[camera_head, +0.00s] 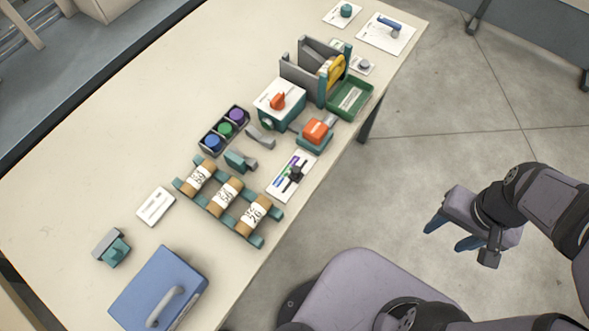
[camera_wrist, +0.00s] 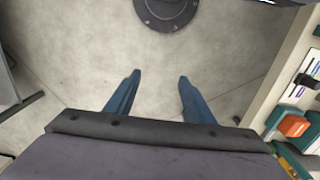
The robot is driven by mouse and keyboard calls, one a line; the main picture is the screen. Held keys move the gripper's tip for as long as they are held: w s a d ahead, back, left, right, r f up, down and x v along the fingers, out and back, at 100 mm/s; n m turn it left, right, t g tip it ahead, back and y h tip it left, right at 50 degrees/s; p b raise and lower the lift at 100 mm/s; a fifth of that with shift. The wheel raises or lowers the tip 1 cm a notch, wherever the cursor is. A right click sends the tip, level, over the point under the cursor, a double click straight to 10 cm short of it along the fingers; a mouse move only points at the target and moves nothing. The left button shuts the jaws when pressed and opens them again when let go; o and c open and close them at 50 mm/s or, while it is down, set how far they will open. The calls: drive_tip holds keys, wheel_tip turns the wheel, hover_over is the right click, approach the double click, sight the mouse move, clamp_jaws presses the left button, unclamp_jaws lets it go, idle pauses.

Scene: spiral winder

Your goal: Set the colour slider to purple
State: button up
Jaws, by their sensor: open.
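The colour slider is a white panel (camera_head: 281,186) with coloured stripes near the table's front edge, in the head view. Its black knob (camera_head: 295,173) sits partway along the track; purple and green stripes show beside it, and I cannot tell exactly which colour it is set to. The panel also shows at the right edge of the wrist view (camera_wrist: 299,76). My gripper (camera_head: 450,237) is open and empty, out over the floor to the right of the table, well apart from the slider. Its two blue fingers (camera_wrist: 154,95) are spread in the wrist view.
An orange-topped device (camera_head: 316,131) stands just behind the slider. A rack of brown labelled rolls (camera_head: 226,197) lies to its left. A tray of blue, green and purple spools (camera_head: 225,129) is farther back. A blue box (camera_head: 158,290) stands front left. The space between gripper and table is clear.

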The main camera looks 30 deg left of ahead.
drive_tip(key=shift+c, duration=0.4)
drive_tip(key=shift+c, duration=1.2)
drive_tip(key=s+a+f+n+g+h+p, duration=0.1)
drive_tip(key=s+a+n+p, duration=0.35)
drive_tip(key=a, duration=0.75)
drive_tip(key=s+a+n+h+p, duration=0.1)
drive_tip(key=s+a+n, duration=0.1)
drive_tip(key=a+n, duration=0.75)
drive_tip(key=w+a+r+m, duration=0.1)
drive_tip(key=a, duration=0.3)
drive_tip(key=w+a+m+y, duration=0.1)
drive_tip(key=a+m, duration=0.1)
drive_tip(key=a, duration=0.3)
drive_tip(key=w+a+r+m+t+y, duration=0.1)
drive_tip(key=w+a, duration=0.1)
drive_tip(key=a, duration=0.3)
drive_tip(key=shift+a+r+m, duration=0.2)
drive_tip(key=shift+r+m, duration=0.1)
drive_tip(key=shift+r, duration=0.05)
drive_tip(key=shift+w+a+r+m, duration=0.15)
drive_tip(key=shift+a+r+m, duration=0.05)
drive_tip(key=shift+m, duration=0.2)
drive_tip(key=shift+d+m, duration=0.25)
drive_tip(key=shift+m, duration=0.45)
